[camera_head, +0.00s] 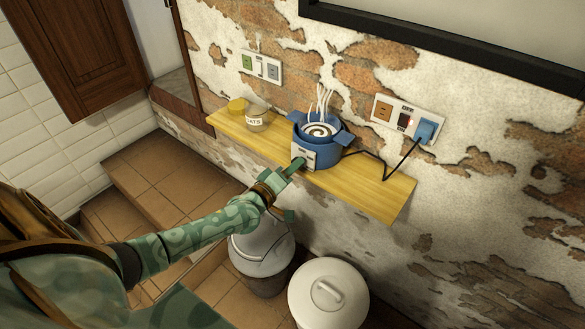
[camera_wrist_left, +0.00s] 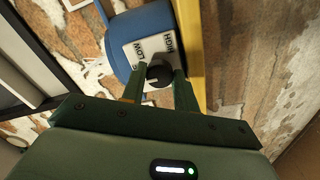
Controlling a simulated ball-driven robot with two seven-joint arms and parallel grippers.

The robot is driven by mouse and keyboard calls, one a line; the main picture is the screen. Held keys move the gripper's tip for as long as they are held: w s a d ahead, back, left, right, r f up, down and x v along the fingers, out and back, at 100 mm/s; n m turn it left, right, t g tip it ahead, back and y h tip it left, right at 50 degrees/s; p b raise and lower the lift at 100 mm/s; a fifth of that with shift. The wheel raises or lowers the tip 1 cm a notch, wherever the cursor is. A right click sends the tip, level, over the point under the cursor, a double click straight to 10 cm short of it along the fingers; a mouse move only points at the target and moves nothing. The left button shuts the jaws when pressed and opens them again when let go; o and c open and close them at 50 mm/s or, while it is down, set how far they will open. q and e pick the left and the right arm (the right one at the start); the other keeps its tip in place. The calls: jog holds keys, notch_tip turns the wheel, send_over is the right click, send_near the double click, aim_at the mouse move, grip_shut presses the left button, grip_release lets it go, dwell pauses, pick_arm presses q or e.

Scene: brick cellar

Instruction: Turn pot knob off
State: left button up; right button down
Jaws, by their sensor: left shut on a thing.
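A blue electric pot (camera_head: 324,139) stands on the yellow wooden shelf, with a pale spiral and white steam-like wisps at its top. Its pale control panel (camera_head: 304,157) faces my left arm. In the left wrist view the panel (camera_wrist_left: 146,52) carries lettering, partly readable as "HIGH", and a dark round knob (camera_wrist_left: 158,75). My left gripper (camera_head: 296,166) reaches the panel from the front left. In the left wrist view its two green fingers (camera_wrist_left: 159,82) are on either side of the knob, shut on it. My right gripper is not in view.
The yellow shelf (camera_head: 387,196) runs along the brick wall. Tins (camera_head: 257,115) stand left of the pot. A dark cord runs from the pot to a blue plug (camera_head: 426,130) in the wall socket panel. A white-lidded bin (camera_head: 328,290) stands below the shelf.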

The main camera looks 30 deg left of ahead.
pick_arm(q)
jog(key=o, duration=1)
jog(key=shift+s, duration=0.1)
jog(key=s+p, duration=0.1)
jog(key=s, duration=0.4)
jog(key=s+a, duration=0.1)
jog(key=s, duration=0.4)
jog(key=s+p, duration=0.1)
jog(key=s, duration=0.5)
jog(key=shift+s+a+p, duration=0.1)
jog(key=shift+a+p, duration=0.05)
jog(key=shift+p, duration=0.15)
jog(key=shift+f, duration=0.1)
